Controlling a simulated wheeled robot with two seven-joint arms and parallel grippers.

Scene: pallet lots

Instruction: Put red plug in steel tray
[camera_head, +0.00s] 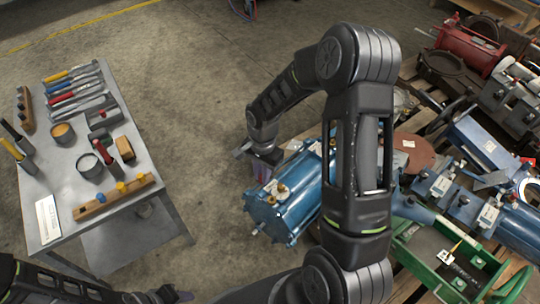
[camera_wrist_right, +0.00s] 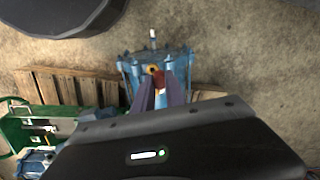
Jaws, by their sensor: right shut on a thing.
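My right gripper (camera_head: 264,168) hangs at the left end of a blue cylinder unit (camera_head: 290,195). In the right wrist view my right gripper (camera_wrist_right: 160,85) is shut on a small red plug (camera_wrist_right: 153,70), with a yellowish ring beside it, over the same blue unit (camera_wrist_right: 130,72). In the head view the plug is hidden by the gripper.
The grey table (camera_head: 75,222) holds several coloured-handled tools (camera_head: 72,85), cups (camera_head: 90,167) and a wooden rack (camera_head: 114,197) with yellow knobs. A pallet at right is crowded with blue, red and green machine parts (camera_head: 465,265). Bare floor (camera_head: 200,90) lies between table and pallet.

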